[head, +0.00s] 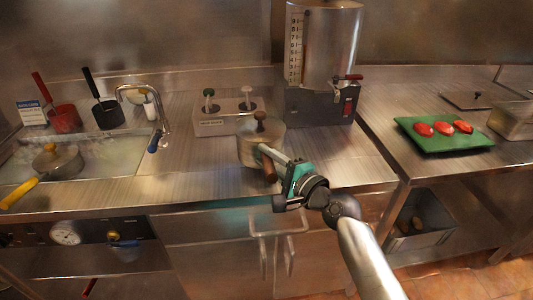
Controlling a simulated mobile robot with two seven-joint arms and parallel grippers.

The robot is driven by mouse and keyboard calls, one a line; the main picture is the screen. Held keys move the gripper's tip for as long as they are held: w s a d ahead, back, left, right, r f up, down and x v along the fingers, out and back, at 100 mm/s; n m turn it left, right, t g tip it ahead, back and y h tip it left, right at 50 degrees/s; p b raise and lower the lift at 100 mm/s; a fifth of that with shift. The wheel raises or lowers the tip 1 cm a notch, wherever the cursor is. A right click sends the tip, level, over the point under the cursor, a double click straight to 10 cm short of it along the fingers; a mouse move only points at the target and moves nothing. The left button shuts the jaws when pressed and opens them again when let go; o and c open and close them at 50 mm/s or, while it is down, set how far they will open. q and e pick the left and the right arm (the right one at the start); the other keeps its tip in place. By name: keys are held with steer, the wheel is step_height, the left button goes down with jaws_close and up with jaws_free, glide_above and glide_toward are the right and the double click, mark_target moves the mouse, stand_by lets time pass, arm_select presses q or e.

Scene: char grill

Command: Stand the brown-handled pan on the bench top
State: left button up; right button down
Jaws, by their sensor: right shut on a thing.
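The brown-handled pan (247,152) is a metal pan with a lid and a dark brown knob on top. It is upright at the front middle of the steel bench top (190,178), in front of the dispenser box. I cannot tell whether its base touches the bench. Its brown handle (269,170) points toward the front edge. My right gripper (277,163) reaches in from the lower right and is shut on the pan at its handle; the fingers partly cover the pan's right side. My left gripper is out of view.
A sink (105,178) at left holds a yellow-handled pan (58,160); a tap (163,118) stands beside it. Behind are a red pot (66,118), a black pot (108,114), a dispenser box (222,122) and a steel urn (325,50). Bench is clear left of the pan.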

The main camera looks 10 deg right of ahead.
step_height(320, 180, down, 3)
steer(key=shift+f+b, duration=0.1)
steer(key=shift+b, duration=0.7)
steer(key=c, duration=1.1)
jaws_free()
steer(key=shift+f, duration=0.3)
steer(key=o, duration=0.5)
steer(key=shift+s, duration=0.1)
steer(key=v, duration=1.2)
steer(key=shift+r, duration=0.2)
